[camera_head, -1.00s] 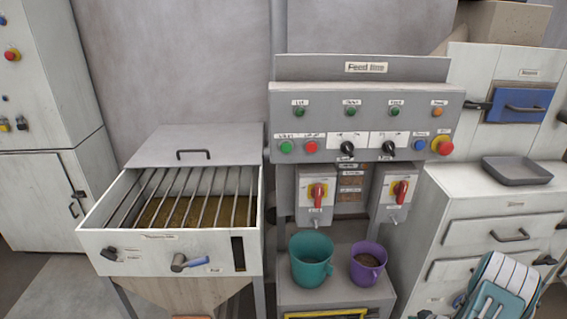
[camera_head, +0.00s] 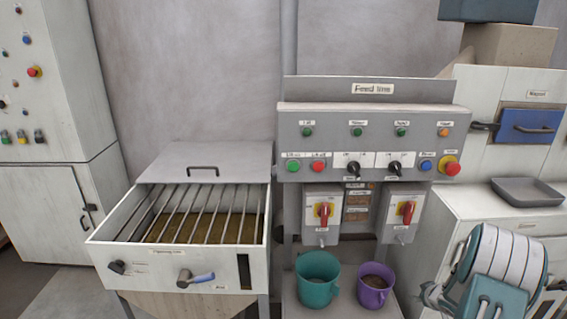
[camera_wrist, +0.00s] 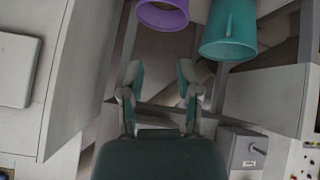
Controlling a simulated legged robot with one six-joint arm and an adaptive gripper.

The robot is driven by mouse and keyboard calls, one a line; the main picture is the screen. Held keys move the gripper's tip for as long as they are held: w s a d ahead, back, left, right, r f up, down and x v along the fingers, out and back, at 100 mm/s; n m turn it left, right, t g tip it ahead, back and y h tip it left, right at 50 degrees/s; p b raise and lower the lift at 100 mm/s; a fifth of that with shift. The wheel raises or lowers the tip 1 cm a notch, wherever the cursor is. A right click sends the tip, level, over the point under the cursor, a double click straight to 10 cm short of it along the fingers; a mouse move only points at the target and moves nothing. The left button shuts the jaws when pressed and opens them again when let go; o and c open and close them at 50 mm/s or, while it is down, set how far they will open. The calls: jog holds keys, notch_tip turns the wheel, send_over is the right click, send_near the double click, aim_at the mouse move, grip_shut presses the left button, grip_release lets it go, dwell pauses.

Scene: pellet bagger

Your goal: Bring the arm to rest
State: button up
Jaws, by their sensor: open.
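My arm (camera_head: 500,262), white and teal, is folded at the lower right of the head view, in front of the white drawer cabinet. In the wrist view my gripper (camera_wrist: 158,80) has its two teal fingers spread apart, with nothing between them. The fingertips are clear of the purple cup (camera_wrist: 162,14) and the teal cup (camera_wrist: 230,30), which show at the top edge of that view. In the head view I cannot make out the fingers clearly.
The feed line panel (camera_head: 340,118) stands in the middle, with two red-handled switches below. A teal cup (camera_head: 318,282) and a purple cup (camera_head: 374,290) stand under it. A barred hopper (camera_head: 170,262) is at left. A grey tray (camera_head: 527,191) lies on the cabinet at right.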

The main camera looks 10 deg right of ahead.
jog(key=a+r+m+h, duration=0.1)
jog(key=a+r+h, duration=0.1)
jog(key=a+r, duration=0.85)
jog(key=a+r+m+h, duration=0.1)
jog(key=a+r, duration=0.4)
jog(key=r, duration=1)
jog(key=s+a+r+g+y, duration=0.1)
jog(key=s+a+r+y, duration=0.1)
jog(key=s+a, duration=0.8)
jog(key=s+a+r+g+y, duration=0.1)
jog(key=s+a+r, duration=0.3)
jog(key=s+a, duration=0.7)
jog(key=a+y, duration=0.1)
jog(key=a, duration=0.3)
jog(key=shift+a+r+n+y, duration=0.2)
jog(key=shift+a+n+y, duration=0.1)
jog(key=shift+n+y, duration=0.1)
